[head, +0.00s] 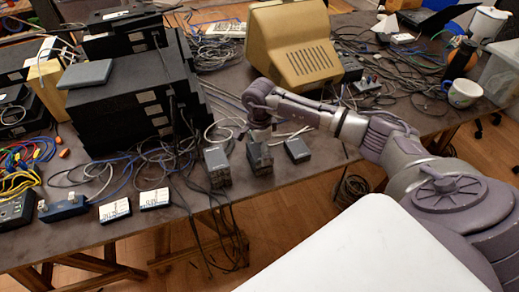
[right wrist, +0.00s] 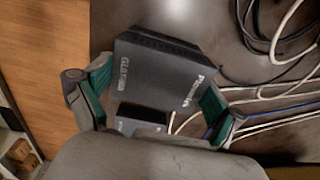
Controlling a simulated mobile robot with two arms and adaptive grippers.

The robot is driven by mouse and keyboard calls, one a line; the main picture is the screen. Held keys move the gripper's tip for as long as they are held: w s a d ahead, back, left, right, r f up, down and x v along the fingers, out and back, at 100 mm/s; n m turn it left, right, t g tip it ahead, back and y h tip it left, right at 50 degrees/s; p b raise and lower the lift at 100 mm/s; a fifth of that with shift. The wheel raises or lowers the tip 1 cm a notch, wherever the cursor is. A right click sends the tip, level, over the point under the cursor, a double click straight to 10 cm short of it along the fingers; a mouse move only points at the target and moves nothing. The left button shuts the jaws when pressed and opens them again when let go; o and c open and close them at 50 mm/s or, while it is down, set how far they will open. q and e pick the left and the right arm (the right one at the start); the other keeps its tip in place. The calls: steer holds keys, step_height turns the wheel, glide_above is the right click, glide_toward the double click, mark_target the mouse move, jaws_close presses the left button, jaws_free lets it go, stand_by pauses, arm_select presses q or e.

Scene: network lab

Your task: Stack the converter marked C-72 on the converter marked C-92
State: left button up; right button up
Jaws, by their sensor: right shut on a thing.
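My right gripper (head: 259,140) is shut on a dark box-shaped converter (head: 260,158) near the table's front edge. In the right wrist view the held converter (right wrist: 160,75) sits between the green finger pads, with pale lettering on it; I cannot read a C number. A grey box (head: 216,165) stands to its left and a dark box (head: 297,150) to its right. Two flat boxes with white labels, one (head: 115,210) and another (head: 154,198), lie further left; I cannot read their markings surely. I cannot tell which pieces are C-72 and C-92. My left gripper is not in view.
Loose cables (head: 130,165) cover much of the table and some hang over its front edge. A stack of black equipment (head: 130,100) stands at the left. A beige monitor (head: 290,45) stands behind my right gripper. A mug (head: 462,93) is at the right.

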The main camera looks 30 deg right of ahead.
steer(key=shift+f, duration=0.45)
steer(key=shift+w, duration=0.1)
steer(key=shift+f, duration=0.2)
steer(key=o, duration=1)
steer(key=shift+r, duration=0.1)
